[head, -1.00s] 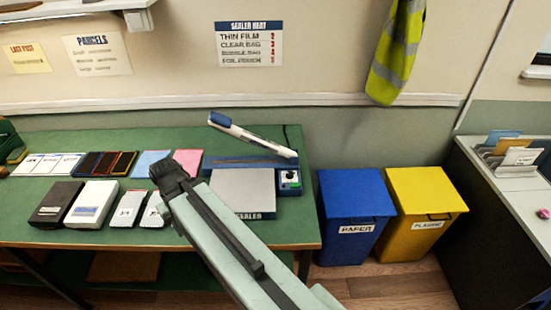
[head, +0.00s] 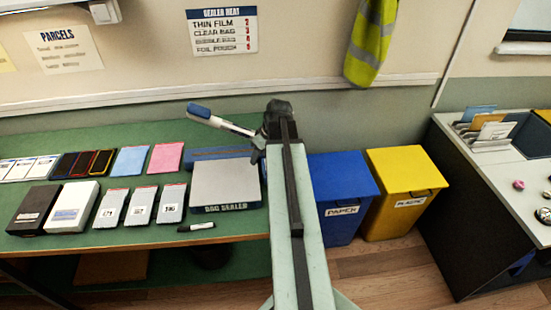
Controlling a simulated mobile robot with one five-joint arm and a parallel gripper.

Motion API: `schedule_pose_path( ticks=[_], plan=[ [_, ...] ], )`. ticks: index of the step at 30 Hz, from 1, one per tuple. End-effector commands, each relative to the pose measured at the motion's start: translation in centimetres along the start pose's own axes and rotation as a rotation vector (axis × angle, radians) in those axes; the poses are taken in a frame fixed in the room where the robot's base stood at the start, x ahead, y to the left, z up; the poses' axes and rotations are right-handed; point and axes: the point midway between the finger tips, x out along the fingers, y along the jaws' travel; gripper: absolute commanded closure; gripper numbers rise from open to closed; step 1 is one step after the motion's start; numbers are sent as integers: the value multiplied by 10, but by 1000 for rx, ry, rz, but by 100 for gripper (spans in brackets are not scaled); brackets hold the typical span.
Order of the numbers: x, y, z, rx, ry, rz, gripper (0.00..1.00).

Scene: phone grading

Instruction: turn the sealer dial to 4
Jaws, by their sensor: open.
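The bag sealer has a flat grey plate (head: 225,187) with "BAG SEALER" on its front and a blue base. Its raised white sealing arm (head: 238,130) has a blue end (head: 200,112) tilted up to the left. The sealer's dial is hidden behind my arm, so its setting cannot be read. My gripper (head: 277,112) is dark and seen from behind, at the right end of the sealer. Its fingertips are not clear, and no held object shows. The sealer heat chart (head: 222,31) hangs on the wall above.
Phones, boxes and cards lie on the green table (head: 130,190) left of the sealer. A black marker (head: 196,227) lies in front. A blue paper bin (head: 340,190) and a yellow plastic bin (head: 405,185) stand to the right, before a dark desk.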

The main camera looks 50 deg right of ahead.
Motion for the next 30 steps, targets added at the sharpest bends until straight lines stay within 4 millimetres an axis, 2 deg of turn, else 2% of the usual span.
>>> schedule_pose_path(
  ticks=[1, 3, 6, 11, 14, 17, 24, 27, 30],
  plan=[
    [-8, 28, 14, 3, 22, 15, 49],
    [-16, 52, 27, -8, 44, 32, 49],
    [-22, 67, 37, -17, 60, 43, 49],
    [-21, 69, 38, -22, 62, 45, 49],
    [-14, 69, 38, -23, 62, 45, 49],
    [-1, 70, 39, -23, 62, 45, 49],
    [44, 71, 36, -23, 61, 44, 49],
    [56, 72, 35, -23, 61, 45, 49],
    [58, 72, 33, -22, 61, 45, 49]
  ],
)
